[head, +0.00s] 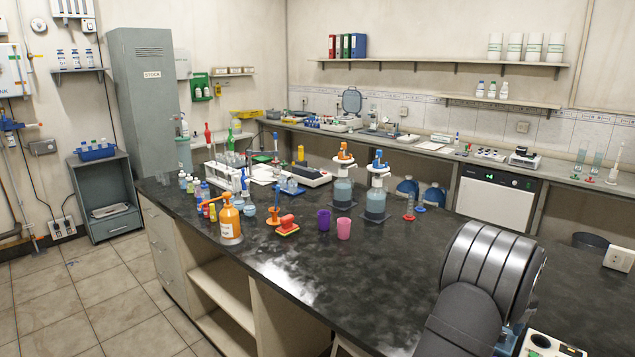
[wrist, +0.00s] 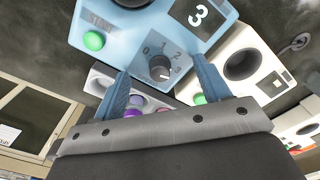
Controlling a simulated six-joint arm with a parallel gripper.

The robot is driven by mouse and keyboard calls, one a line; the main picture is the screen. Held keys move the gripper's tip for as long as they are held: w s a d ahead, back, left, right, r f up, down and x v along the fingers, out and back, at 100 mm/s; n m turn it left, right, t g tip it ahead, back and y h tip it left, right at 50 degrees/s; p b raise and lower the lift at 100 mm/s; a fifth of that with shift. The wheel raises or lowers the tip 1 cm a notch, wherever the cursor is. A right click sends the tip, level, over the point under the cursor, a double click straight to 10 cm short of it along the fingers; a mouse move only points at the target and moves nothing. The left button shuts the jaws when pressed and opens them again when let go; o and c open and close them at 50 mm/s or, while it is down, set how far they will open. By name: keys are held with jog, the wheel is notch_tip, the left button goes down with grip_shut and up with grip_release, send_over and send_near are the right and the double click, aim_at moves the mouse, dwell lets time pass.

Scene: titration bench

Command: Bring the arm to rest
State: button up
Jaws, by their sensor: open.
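My gripper (wrist: 160,80) is in the wrist view, with its two blue fingers apart and nothing between them. Beyond the fingers is a light blue device (wrist: 130,35) with a green button, a numbered dial (wrist: 160,68) and a display reading 3. The fingertips are near the dial's two sides; I cannot tell whether they touch the device. In the head view my arm is at the lower right, over the bench's right end, and hides the gripper.
The black bench (head: 300,265) has a clear middle. Two cups, purple (head: 324,220) and pink (head: 344,229), an orange bottle (head: 230,222) and two dispenser bottles (head: 375,200) stand farther left. A white device (wrist: 245,65) is right of the blue one.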

jog(key=shift+n, duration=1.1)
